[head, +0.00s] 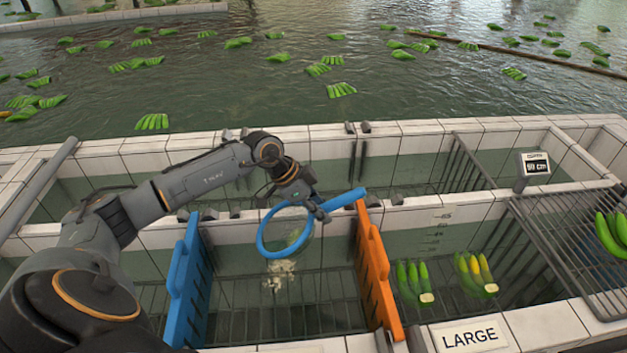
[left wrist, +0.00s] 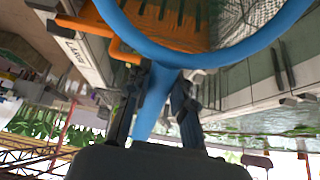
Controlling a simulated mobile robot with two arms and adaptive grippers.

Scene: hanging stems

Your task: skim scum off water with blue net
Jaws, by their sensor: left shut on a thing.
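My left gripper (head: 318,207) is shut on the handle of the blue net (head: 261,237). The net's round hoop hangs over the compartment between the blue divider and the orange divider, with the handle pointing right. Pale scum (head: 280,275) shows in this compartment's water, just below the hoop; I cannot tell whether the net touches the water. In the left wrist view the hoop (left wrist: 215,55) crosses the top and the handle (left wrist: 154,100) runs between my fingers. My right gripper is not in view.
The blue divider (head: 187,285) and orange divider (head: 377,270) stand up on both sides. Banana clusters (head: 413,280) float in the right compartment. A metal rack (head: 570,235), a small display (head: 534,166) and a "LARGE" sign (head: 470,337) are at right. Open water with many bananas lies behind.

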